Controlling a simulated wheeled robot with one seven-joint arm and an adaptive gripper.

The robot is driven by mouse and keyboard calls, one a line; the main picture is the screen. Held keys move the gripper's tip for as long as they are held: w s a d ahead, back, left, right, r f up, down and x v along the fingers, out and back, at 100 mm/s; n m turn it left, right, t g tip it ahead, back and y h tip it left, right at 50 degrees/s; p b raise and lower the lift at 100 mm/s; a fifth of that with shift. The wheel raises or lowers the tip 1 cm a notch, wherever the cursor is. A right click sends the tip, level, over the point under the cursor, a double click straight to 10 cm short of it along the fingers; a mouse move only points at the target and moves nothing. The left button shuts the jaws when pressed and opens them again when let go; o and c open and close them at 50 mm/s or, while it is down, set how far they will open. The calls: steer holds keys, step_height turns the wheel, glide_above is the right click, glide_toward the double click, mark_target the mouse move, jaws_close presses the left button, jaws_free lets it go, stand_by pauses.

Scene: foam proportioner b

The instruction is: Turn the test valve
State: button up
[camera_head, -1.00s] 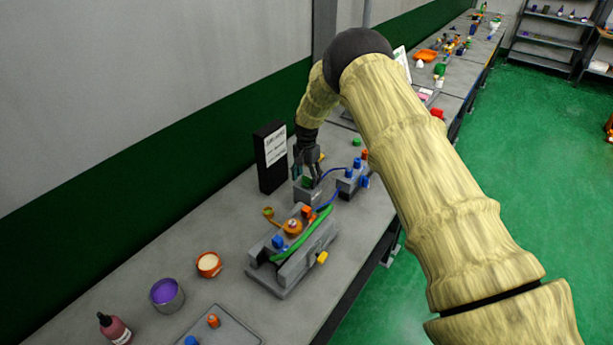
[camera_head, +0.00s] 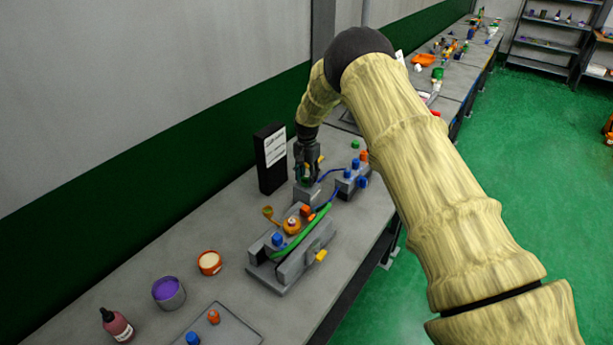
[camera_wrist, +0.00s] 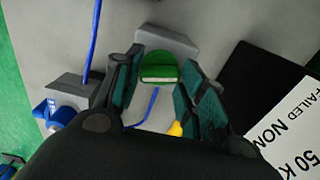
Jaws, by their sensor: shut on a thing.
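A round green knob (camera_wrist: 158,68) with a pale stripe across its face sits on a small grey block (camera_wrist: 165,42) in the wrist view. I take this knob to be the test valve's handle. In the head view the block (camera_head: 307,194) stands on the bench, and the knob is mostly hidden by the fingers. My gripper (camera_wrist: 160,84) has one finger on each side of the knob and is shut on it. In the head view my gripper (camera_head: 306,172) points down over the block.
A black box with a white label (camera_head: 271,158) stands close behind my gripper. A grey block with blue knobs (camera_head: 352,180) is to the right, joined by blue tubing. A larger grey fixture (camera_head: 290,257) with a green hose is in front. The left bench holds pots and a bottle.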

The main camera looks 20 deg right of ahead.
steer(key=n+b, duration=0.1)
steer(key=f+n+b, duration=0.1)
steer(key=n+b, duration=0.4)
steer(key=n, duration=0.2)
steer(key=shift+s+n, duration=0.1)
steer(key=shift+n, duration=0.2)
steer(key=n+b, duration=0.2)
steer(key=n, duration=0.2)
steer(key=shift+n, duration=0.3)
steer(key=shift+r+n+b, duration=0.1)
steer(key=shift+n+b, duration=0.4)
steer(key=shift+n, duration=1.8)
steer(key=o, duration=0.9)
steer(key=shift+o, duration=0.3)
steer(key=shift+r, duration=0.1)
